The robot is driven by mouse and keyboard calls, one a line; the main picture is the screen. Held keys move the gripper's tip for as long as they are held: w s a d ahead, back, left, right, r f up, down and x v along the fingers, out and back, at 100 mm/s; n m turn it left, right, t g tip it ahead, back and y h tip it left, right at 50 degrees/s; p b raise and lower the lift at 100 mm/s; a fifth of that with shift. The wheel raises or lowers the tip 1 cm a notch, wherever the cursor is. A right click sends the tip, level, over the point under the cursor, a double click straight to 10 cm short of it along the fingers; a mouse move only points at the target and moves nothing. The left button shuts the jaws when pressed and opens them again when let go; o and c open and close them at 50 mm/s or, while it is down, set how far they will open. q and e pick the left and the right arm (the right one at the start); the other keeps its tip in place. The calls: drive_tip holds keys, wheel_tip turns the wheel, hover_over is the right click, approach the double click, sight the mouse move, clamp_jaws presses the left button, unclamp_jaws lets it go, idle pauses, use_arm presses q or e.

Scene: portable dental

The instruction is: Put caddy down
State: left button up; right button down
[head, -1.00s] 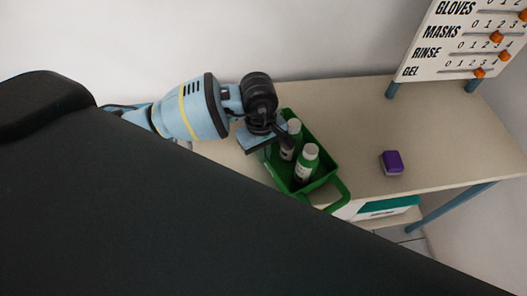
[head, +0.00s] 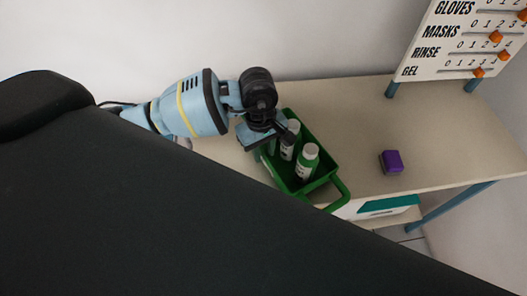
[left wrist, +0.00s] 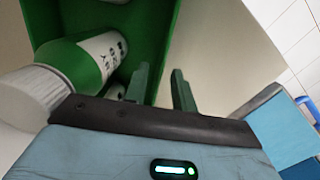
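The green caddy (head: 322,145) stands on the beige table near its front edge, with two white-capped green bottles (head: 307,162) in it. Its green handle (head: 343,192) is at the near right end. My right gripper is not in view.
A purple box (head: 391,161) sits on the table (head: 440,150) to the right of the caddy. A supply board (head: 455,45) with orange sliders stands at the back right. A large black surface (head: 150,220) fills the foreground and hides the table's near left part. The table's middle is clear.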

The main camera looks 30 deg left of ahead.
use_arm(q)
wheel_tip(320, 180, up, 11)
drive_tip(key=a, duration=0.1)
drive_tip(key=shift+w, duration=0.25)
idle(0.4)
